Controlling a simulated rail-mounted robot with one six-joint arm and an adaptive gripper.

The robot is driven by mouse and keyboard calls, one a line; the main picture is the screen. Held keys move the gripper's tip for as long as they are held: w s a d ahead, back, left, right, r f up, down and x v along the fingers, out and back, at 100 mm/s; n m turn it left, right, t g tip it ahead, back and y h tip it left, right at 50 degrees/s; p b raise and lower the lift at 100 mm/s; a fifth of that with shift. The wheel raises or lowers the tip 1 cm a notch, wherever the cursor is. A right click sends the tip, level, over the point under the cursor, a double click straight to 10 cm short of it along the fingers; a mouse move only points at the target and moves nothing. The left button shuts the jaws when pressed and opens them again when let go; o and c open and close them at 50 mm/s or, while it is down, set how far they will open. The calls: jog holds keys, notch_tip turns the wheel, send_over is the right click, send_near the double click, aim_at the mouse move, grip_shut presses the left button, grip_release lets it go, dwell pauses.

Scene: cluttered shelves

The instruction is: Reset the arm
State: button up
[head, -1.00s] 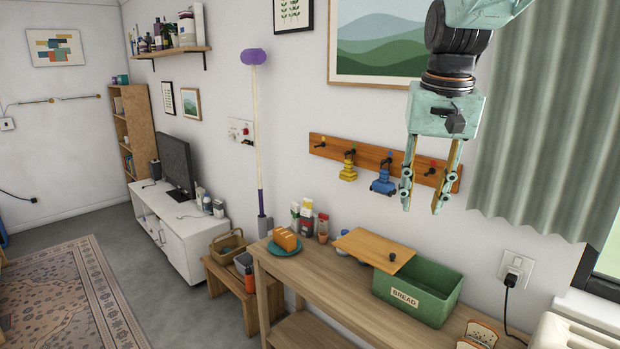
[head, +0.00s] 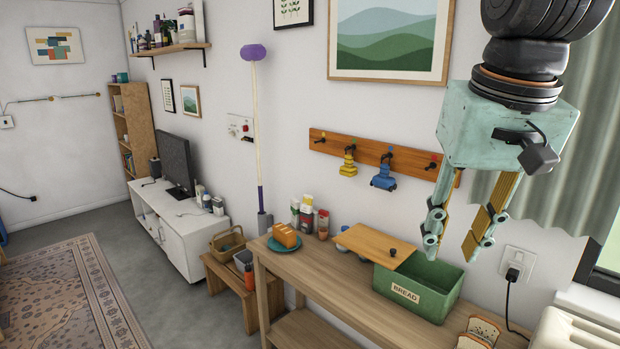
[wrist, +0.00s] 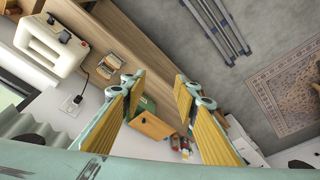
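My gripper (head: 452,245) is at the right of the head view, pointing down, in front of the wall and curtain. Its two yellow-padded fingers are apart with nothing between them. It hangs above and in front of the right end of the wooden table (head: 300,268). In the wrist view my gripper (wrist: 160,82) also shows spread, empty fingers, with the table and floor beyond.
A green bread box (head: 440,290) stands on the table with its wooden lid (head: 375,243) askew. A loaf (head: 286,236) on a teal plate and bread slices (head: 484,328) are nearby. A hook rack (head: 330,142) is on the wall.

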jog(key=s+f+b, duration=0.1)
jog(key=s+f, duration=0.3)
jog(key=s, duration=0.5)
jog(key=s+a+f+n+t+b, duration=0.1)
jog(key=s+f, duration=0.3)
jog(key=s, duration=0.4)
jog(key=shift+s, duration=0.4)
